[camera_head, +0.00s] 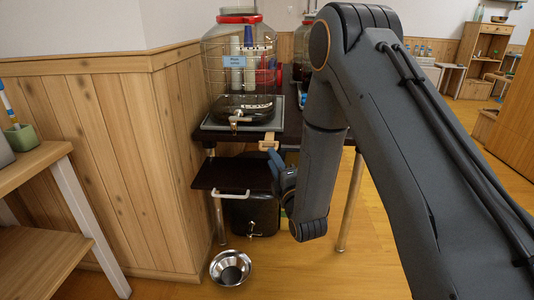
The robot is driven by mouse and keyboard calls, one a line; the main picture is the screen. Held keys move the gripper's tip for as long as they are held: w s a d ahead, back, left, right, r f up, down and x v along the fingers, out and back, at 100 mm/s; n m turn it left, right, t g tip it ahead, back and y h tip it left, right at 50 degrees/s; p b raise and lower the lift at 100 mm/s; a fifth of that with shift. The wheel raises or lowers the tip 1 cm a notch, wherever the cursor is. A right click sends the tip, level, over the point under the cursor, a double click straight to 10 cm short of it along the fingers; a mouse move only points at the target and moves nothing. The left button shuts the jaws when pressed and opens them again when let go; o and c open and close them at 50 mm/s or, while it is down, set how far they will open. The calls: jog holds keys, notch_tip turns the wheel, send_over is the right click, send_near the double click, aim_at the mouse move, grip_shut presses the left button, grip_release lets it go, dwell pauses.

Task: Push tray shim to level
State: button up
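A large glass jar (237,52) with a red rim, a blue label and dark liquid at the bottom stands on a grey-edged tray (212,126) on the dark table. Its tap (236,120) points to the front. A small tan block (268,142), which looks like the shim, is at the table's front edge, right of the tap. My gripper (273,156) has blue parts and is just below and beside this block. Whether it touches the block I cannot tell. The fingertips are small and partly hidden, so their opening is unclear.
A dark lower shelf (222,177) with a white handle juts out below the table. A dark tapped container (252,217) stands beneath it. A metal bowl (230,268) is on the floor. A wood-panelled wall (120,160) is close on the left. My arm hides much of the right side.

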aim_at(269, 144)
jog(key=x, duration=0.6)
jog(key=shift+w+r, duration=0.1)
jog(key=shift+w, duration=0.15)
jog(key=c, duration=0.5)
jog(key=shift+w+r, duration=0.1)
grip_shut()
